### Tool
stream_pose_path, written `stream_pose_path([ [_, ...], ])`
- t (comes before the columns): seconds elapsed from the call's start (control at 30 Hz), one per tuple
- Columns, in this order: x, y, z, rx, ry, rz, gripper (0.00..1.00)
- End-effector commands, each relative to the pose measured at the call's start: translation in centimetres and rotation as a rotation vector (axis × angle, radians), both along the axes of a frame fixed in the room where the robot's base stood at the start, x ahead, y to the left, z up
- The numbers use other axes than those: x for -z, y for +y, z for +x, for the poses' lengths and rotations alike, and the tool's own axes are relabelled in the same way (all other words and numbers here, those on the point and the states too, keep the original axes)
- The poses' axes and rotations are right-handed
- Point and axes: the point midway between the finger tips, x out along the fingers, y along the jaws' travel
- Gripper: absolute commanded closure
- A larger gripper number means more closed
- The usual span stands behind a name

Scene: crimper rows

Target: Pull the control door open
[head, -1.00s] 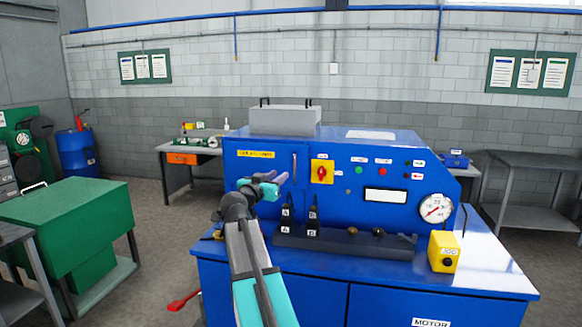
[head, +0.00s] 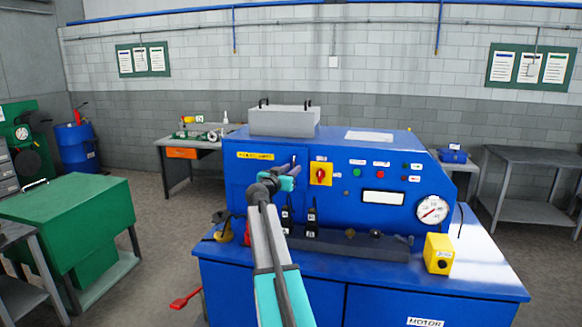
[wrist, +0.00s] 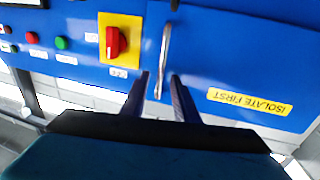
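The control door (head: 250,180) is the blue panel at the left of the blue machine's front, with a yellow label. It looks shut. In the wrist view the door (wrist: 225,55) appears turned over, its label reading "ISOLATE FIRST". Its slim silver upright handle (wrist: 164,55) stands between my two fingers. My gripper (wrist: 159,82) is open, with a gap on each side of the handle. I cannot tell how deep the handle sits between the fingertips. In the head view my gripper (head: 291,174) is at the door's right edge and hides most of the handle.
A red rotary switch on a yellow plate (head: 321,174) sits just right of the handle. Black tools (head: 312,218) stand upright on a dark rail below. A gauge (head: 432,210) and yellow box (head: 438,253) are at the right. A grey box (head: 283,121) is on top.

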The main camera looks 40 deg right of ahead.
Motion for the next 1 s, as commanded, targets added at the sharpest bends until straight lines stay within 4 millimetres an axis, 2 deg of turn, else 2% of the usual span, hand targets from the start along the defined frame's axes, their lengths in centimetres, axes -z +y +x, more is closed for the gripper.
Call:
stream_pose_path([
  [0.13, -0.03, -0.77, 0.3, 0.0, 0.001, 0.0, 0.73],
  [0.47, 0.08, -0.84, 0.37, -0.001, 0.0, 0.0, 0.73],
  [0.63, 0.06, -0.8, 0.4, -0.002, 0.0, 0.0, 0.98],
  [0.67, 0.06, -0.79, 0.39, -0.002, 0.0, 0.0, 1.0],
  [1.0, 0.08, -0.77, 0.34, 0.001, 0.0, 0.0, 1.0],
])
